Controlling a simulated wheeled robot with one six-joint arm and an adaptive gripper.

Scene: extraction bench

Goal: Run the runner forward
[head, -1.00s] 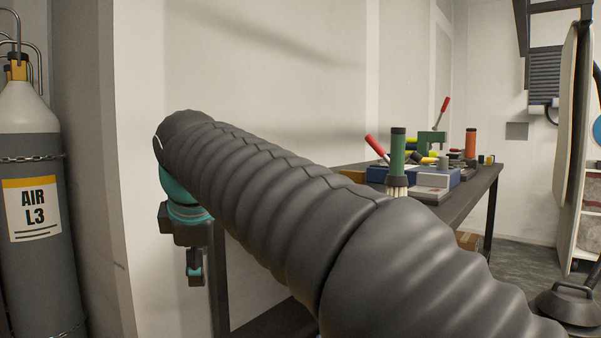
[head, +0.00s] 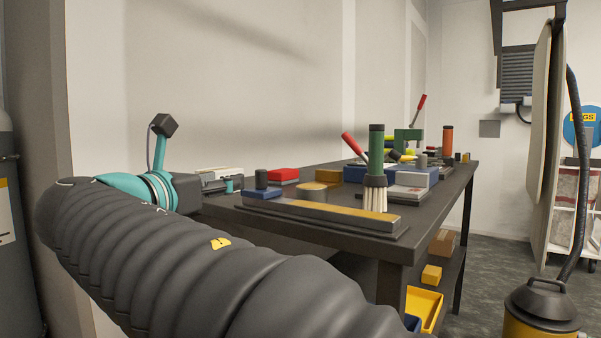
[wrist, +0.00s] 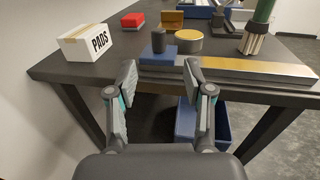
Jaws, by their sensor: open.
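The runner looks to be the blue block (head: 263,194) with an upright dark knob (head: 261,178), at the left end of a long grey rail with a yellow strip (head: 345,214) near the bench's front edge. In the wrist view the knob (wrist: 159,41) stands just beyond my fingertips, in line with the gap between them. The rail (wrist: 250,70) runs off to the right there. My gripper (wrist: 160,72) is open and empty, its two fingers apart. In the head view my own arm hides the fingers.
A white PADS box (wrist: 86,43), a red block (head: 284,175) and a round tan-topped tin (head: 313,191) stand near the rail. A brush with a green handle (head: 375,150) stands behind the rail. Blue (wrist: 187,125) and yellow (head: 424,305) bins sit below the bench. A vacuum (head: 541,310) stands right.

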